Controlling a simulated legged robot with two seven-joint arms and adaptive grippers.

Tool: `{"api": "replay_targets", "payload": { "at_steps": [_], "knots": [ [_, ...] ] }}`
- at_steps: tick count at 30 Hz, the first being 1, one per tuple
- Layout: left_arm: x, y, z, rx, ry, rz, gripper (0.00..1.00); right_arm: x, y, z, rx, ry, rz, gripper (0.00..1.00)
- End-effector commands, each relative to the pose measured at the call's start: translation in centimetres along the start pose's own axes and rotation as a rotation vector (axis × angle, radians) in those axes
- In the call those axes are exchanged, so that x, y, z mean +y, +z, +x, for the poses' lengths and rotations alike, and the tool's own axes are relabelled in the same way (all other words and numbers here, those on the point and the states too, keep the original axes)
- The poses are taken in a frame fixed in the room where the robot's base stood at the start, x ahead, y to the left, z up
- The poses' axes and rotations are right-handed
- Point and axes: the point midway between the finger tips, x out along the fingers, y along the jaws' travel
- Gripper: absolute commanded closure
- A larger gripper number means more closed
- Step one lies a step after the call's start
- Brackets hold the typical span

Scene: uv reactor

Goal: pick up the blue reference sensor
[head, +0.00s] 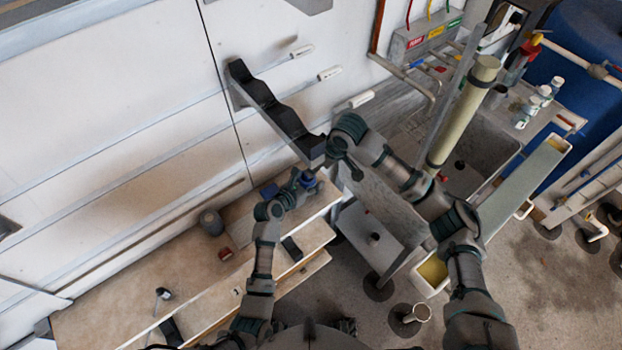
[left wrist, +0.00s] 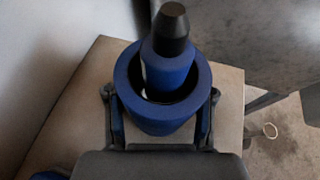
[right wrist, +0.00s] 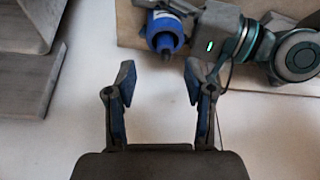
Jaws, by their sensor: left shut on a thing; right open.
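The blue reference sensor (left wrist: 168,72) has a blue body with a black tip and a wide blue collar (left wrist: 150,123) around it. My left gripper (left wrist: 160,100) is shut on it, one finger on each side of the collar. In the head view the sensor is a small blue patch (head: 308,181) at my left gripper (head: 300,184), above the bench. The right wrist view shows its blue end (right wrist: 165,35) and a white part. My right gripper (right wrist: 160,82) is open and empty, with the sensor beyond its fingertips. Its fingers are hard to make out in the head view.
A dark scalloped rack (head: 268,108) is on the white wall, close to both grippers. The wooden bench (head: 110,310) holds a grey cylinder (head: 211,221) and a small red block (head: 226,254). A sink (head: 480,140) and a tall pale tube (head: 463,115) stand right of my right arm.

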Motion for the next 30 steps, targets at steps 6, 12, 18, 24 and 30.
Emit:
{"api": "replay_targets", "payload": {
  "at_steps": [6,12,18,24,30],
  "knots": [
    [0.0,-0.1,0.0,0.003,0.001,0.001,0.83,-0.1,0.4,3.1,-0.002,-0.002,0.0,0.47],
    [-0.1,-0.1,0.1,0.003,0.001,0.002,0.84,0.0,0.4,5.1,0.0,-0.002,0.0,0.47],
    [-0.1,-0.1,0.1,0.003,0.001,0.002,0.84,0.0,0.4,5.1,0.001,-0.002,-0.001,0.47],
    [-0.1,-0.1,0.1,0.003,0.001,0.001,0.83,0.0,0.4,5.1,0.001,-0.002,-0.001,0.94],
    [-0.1,-0.1,0.1,0.003,0.001,0.001,0.83,0.0,0.4,5.1,0.001,-0.001,-0.001,1.0]
  ]
}}
